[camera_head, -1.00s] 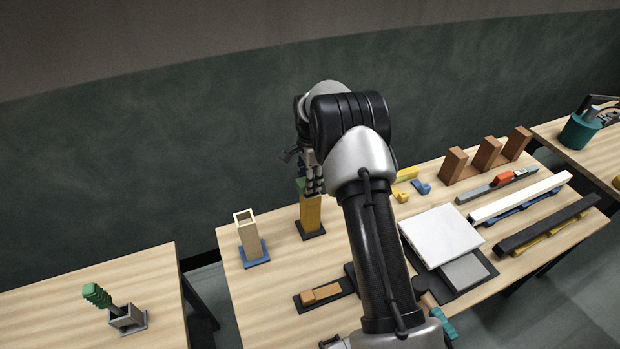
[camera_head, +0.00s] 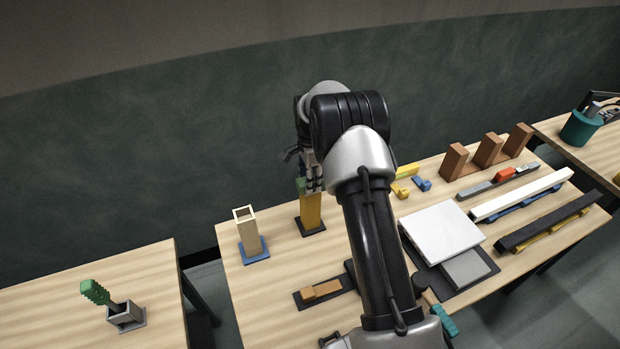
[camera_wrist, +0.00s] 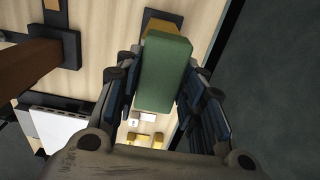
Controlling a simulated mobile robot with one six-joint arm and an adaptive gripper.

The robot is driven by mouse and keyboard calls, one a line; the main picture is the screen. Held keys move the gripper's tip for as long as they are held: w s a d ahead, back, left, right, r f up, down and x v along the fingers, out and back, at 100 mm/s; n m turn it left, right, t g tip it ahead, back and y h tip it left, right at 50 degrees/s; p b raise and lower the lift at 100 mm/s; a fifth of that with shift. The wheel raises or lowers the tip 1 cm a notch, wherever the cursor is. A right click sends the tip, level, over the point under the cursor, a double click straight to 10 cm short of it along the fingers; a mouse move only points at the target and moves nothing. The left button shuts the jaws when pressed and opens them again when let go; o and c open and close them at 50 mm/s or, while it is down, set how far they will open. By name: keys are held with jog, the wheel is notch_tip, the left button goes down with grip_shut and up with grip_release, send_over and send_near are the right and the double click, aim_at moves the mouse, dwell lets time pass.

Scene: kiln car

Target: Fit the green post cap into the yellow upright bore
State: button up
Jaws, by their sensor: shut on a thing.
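The green post cap (camera_wrist: 164,68) is between the fingers of my gripper (camera_wrist: 158,95) in the wrist view, and the gripper is shut on it. In the head view a small part of the green cap (camera_head: 301,185) shows at my gripper (camera_head: 311,178), directly at the top of the yellow upright (camera_head: 312,210). The upright stands on a dark base. In the wrist view only an edge of the upright (camera_wrist: 163,22) shows past the cap. The bore's mouth is hidden by the cap and fingers, so I cannot tell how deep the cap sits.
A pale open-topped upright (camera_head: 247,232) on a blue base stands to the left. Brown blocks (camera_head: 487,153), white plates (camera_head: 440,235) and long bars (camera_head: 520,195) lie to the right. An orange block (camera_head: 322,290) lies in front. Bare wood surrounds the pale upright.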

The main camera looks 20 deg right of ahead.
jog(key=o, duration=1.4)
jog(key=shift+r, duration=0.15)
jog(key=shift+r+p, duration=2.3)
jog(key=shift+r, duration=1.6)
notch_tip(320, 180, up, 12)
